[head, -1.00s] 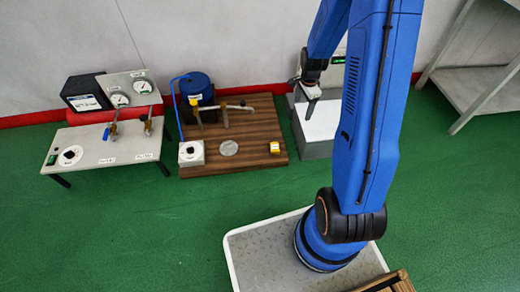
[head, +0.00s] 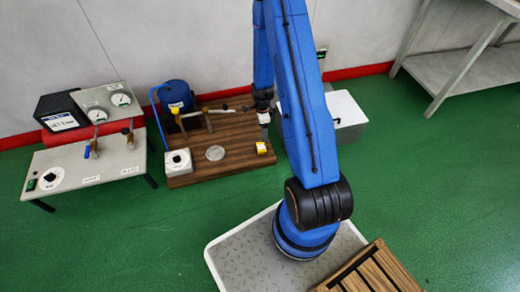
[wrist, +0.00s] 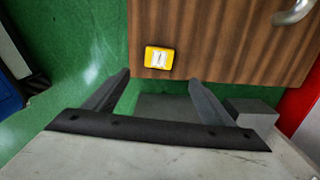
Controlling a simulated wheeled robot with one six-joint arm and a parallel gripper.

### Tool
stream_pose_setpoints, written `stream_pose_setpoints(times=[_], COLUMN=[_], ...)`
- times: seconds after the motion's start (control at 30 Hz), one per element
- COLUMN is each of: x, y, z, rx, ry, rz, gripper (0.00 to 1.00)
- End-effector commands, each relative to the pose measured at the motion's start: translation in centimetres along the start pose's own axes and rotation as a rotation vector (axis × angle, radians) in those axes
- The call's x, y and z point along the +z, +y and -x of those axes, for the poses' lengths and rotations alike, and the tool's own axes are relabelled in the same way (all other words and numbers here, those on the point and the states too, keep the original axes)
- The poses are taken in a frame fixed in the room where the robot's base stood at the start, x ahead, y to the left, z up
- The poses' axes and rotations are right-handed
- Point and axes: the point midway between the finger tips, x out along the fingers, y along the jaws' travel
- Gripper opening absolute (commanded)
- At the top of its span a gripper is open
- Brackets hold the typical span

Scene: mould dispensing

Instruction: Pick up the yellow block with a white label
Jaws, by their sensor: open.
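The yellow block with a white label (head: 261,147) sits near the right front corner of the brown wooden board (head: 225,166). In the wrist view the yellow block (wrist: 159,58) lies near the board's edge, label facing the camera. My gripper (head: 264,128) is just above the block's end of the board in the head view. In the wrist view my gripper (wrist: 158,82) has its two fingers spread wide with nothing between them. The block is ahead of the fingertips, roughly centred between them, and apart from them. The exact height of the gripper over the block is hard to tell.
The board also carries a blue tank (head: 176,95), brass pipework, a white dial box (head: 177,161) and a round metal disc (head: 215,153). A gauge stand (head: 85,165) is at the left. A white-topped box (head: 345,110) stands to the right.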

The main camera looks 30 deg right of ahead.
Motion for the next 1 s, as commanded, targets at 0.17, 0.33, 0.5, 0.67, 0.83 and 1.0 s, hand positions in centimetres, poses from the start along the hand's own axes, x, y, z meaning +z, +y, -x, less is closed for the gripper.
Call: stream_pose_setpoints(times=[0.17,0.33,0.5,0.67,0.83,1.0], x=[0.0,0.0,0.0,0.0,0.0,0.1], y=[0.0,0.1,0.0,0.0,0.0,0.2], z=[-2.6,-5.1,-7.2,-8.2,-8.7,-10.1], rx=[0.001,0.002,0.000,-0.001,0.000,0.001], ry=[0.000,0.000,0.000,0.000,0.000,0.000], rz=[0.001,0.001,0.000,0.000,0.001,0.001], gripper=[0.77,0.77,0.77,0.77,0.77,0.77])
